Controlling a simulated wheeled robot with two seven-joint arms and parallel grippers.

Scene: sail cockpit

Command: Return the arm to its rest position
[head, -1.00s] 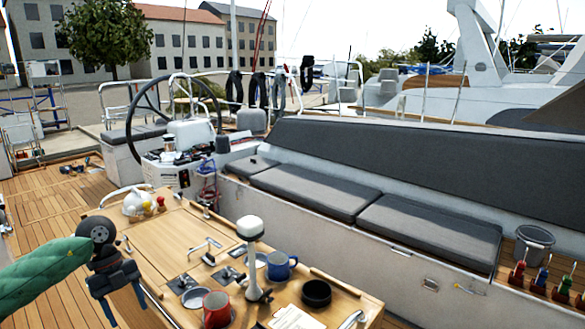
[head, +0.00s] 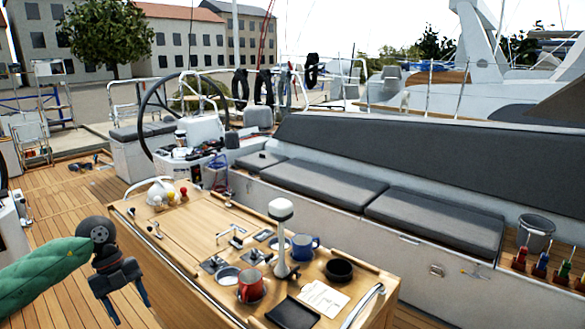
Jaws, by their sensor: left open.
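My left gripper (head: 127,307) is at the lower left, at the end of my green-sleeved arm (head: 45,265). Its two fingers point down and stand apart, with nothing between them. It hangs over the deck, left of the wooden cockpit table (head: 175,228) and apart from it in the picture. My right gripper is not in view.
On the table are a red mug (head: 250,286), a blue mug (head: 304,247), a black bowl (head: 339,270), a white-topped post (head: 282,240), a black tray (head: 293,313) and papers (head: 323,298). A grey-cushioned bench (head: 330,190) runs behind.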

